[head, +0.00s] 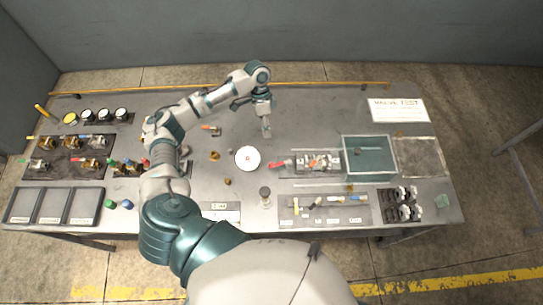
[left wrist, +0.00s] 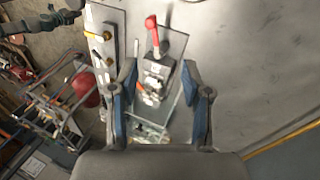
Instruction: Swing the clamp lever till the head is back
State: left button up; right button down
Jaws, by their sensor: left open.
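The clamp (head: 318,161) sits on a plate on the bench, right of the middle, and its red-handled lever (head: 279,164) points left. In the left wrist view the clamp body (left wrist: 154,84) shows between my fingers, with the red lever (left wrist: 152,30) sticking out beyond the fingertips. I cannot tell exactly how the clamp's head stands. My left gripper (head: 266,132) is above the bench, behind and slightly left of the red handle in the head view. My right gripper is not in view.
A clear-walled bin (head: 369,158) stands right of the clamp. A white round dish (head: 247,158) lies to its left. A strip of small parts (head: 324,208) and black fixtures (head: 400,204) lie in front. The bench behind the clamp is clear.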

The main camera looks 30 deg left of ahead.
pick_arm(q)
jog(key=shift+a+v, duration=0.15)
jog(key=shift+v, duration=1.2)
jog(key=shift+a+v, duration=0.15)
jog(key=shift+v, duration=1.2)
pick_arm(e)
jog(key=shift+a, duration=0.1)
pick_arm(q)
jog(key=shift+s+a, duration=0.1)
jog(key=v, duration=1.1)
jog(key=shift+r, duration=0.35)
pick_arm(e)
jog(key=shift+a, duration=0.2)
pick_arm(q)
jog(key=shift+a, duration=0.2)
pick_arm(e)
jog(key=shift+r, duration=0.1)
